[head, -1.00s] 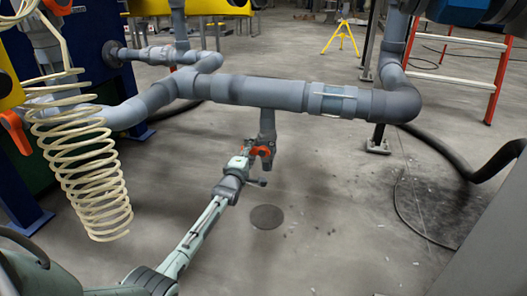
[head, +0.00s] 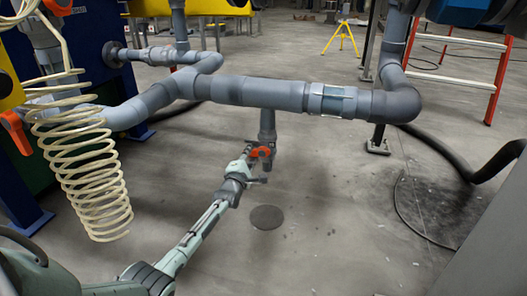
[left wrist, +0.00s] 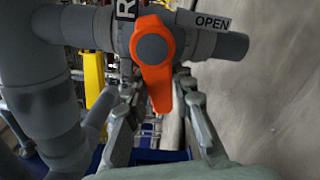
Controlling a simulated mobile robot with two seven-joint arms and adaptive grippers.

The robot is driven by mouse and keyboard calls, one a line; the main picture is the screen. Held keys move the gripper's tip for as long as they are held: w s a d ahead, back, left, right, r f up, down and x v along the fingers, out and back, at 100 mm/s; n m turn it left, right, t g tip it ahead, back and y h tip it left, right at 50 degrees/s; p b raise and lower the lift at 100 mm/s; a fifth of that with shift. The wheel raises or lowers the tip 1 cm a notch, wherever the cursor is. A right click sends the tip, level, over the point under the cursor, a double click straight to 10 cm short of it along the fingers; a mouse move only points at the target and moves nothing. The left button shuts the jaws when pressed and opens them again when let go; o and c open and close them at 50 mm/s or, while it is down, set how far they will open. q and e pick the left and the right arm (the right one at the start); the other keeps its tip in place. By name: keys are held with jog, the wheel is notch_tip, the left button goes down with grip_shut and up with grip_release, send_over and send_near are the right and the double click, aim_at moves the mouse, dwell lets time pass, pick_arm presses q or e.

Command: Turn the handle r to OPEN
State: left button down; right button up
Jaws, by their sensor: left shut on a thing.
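The orange handle (head: 261,151) sits on the small grey valve that hangs below the long horizontal pipe. In the left wrist view the handle (left wrist: 154,70) hangs from its round grey hub, its free end pointing down and slightly right. The OPEN label (left wrist: 212,21) is on the pipe stub to the right of the hub, and a white R label (left wrist: 126,8) is at upper left. My left gripper (left wrist: 160,96) has one finger on each side of the handle's lower end and is shut on it. My right gripper is not in view.
The grey pipe (head: 285,95) runs just above the valve. A cream coiled hose (head: 85,170) hangs at the left. A round floor cover (head: 267,217) lies below. A red ladder (head: 497,80) stands at the far right. The middle floor is open.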

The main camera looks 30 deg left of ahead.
aim_at(268, 157)
pick_arm(q)
jog(key=n, duration=0.2)
jog(key=d+f+n, duration=0.1)
jog(key=shift+f+n, duration=0.15)
jog(key=shift+n, duration=0.25)
jog(key=d+n, duration=0.1)
jog(key=n, duration=0.2)
jog(key=d+f+n, duration=0.1)
jog(key=n, duration=0.3)
jog(key=w+d+n, duration=0.1)
jog(key=n, duration=0.3)
jog(key=shift+d+f, duration=0.2)
jog(key=shift+d, duration=0.1)
jog(key=c, duration=1.3)
grip_release()
jog(key=shift+o, duration=1.7)
jog(key=shift+a, duration=0.2)
jog(key=shift+s, duration=0.1)
